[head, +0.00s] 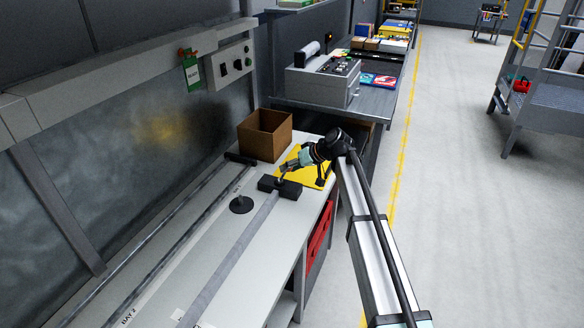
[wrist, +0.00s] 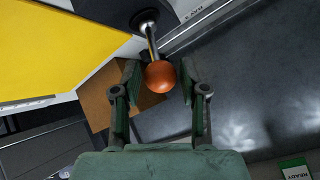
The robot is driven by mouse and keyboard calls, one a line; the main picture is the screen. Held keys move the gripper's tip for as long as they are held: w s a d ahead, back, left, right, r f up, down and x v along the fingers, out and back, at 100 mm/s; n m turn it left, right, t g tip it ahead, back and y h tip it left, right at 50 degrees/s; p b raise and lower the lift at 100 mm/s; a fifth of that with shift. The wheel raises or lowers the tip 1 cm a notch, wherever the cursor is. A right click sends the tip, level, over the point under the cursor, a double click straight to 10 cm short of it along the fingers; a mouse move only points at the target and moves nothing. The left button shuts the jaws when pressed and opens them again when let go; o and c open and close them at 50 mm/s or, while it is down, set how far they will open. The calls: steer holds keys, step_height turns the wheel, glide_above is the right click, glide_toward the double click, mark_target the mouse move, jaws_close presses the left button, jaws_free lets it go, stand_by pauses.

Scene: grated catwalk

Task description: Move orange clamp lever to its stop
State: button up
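The clamp lever shows in the wrist view as a bright metal rod (wrist: 152,38) ending in an orange ball knob (wrist: 159,77). The rod rises from a dark round base (wrist: 145,18) at the top of that view. My gripper (wrist: 160,68) is open, with one finger on each side of the knob and a visible gap on both sides. In the head view my gripper (head: 286,171) is low over a black block (head: 280,187) on the grey workbench (head: 215,245). The knob is too small or hidden to make out there.
A yellow plate (head: 313,170) lies beside the block, and an open brown box (head: 265,133) stands behind it. A black disc with a short post (head: 241,204) is to the left.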

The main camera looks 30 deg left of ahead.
stand_by(0.3)
steer(key=v, duration=1.2)
